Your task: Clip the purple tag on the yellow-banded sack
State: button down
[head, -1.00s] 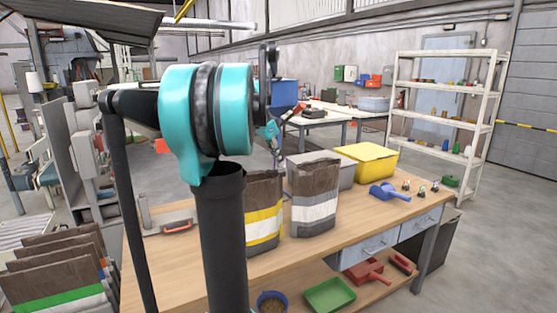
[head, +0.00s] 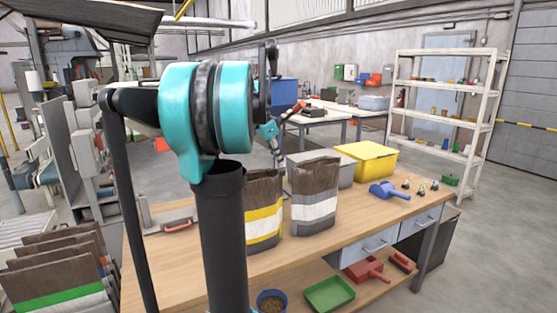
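The yellow-banded sack (head: 263,232) stands upright on the workbench, a brown sack with a yellow band, its left part hidden behind my arm. My gripper (head: 279,160) seems to be the small grey end of the arm just above and behind this sack's top right corner. It is too small to tell whether its fingers are open or shut, or whether it holds anything. I cannot make out a purple tag. Several small clip-like items (head: 421,190) stand at the right of the bench, their colours hard to read.
A white-banded sack (head: 314,205) stands close right of the yellow-banded one. Behind are a grey bin (head: 345,176) and a yellow bin (head: 366,160). A blue scoop (head: 389,191) lies near the small items. The front right of the bench (head: 345,228) is clear.

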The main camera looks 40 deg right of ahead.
jog(key=shift+f, duration=0.15)
jog(key=c, duration=1.6)
grip_release()
jog(key=shift+c, duration=0.2)
jog(key=v, duration=1.2)
jog(key=shift+s, duration=0.1)
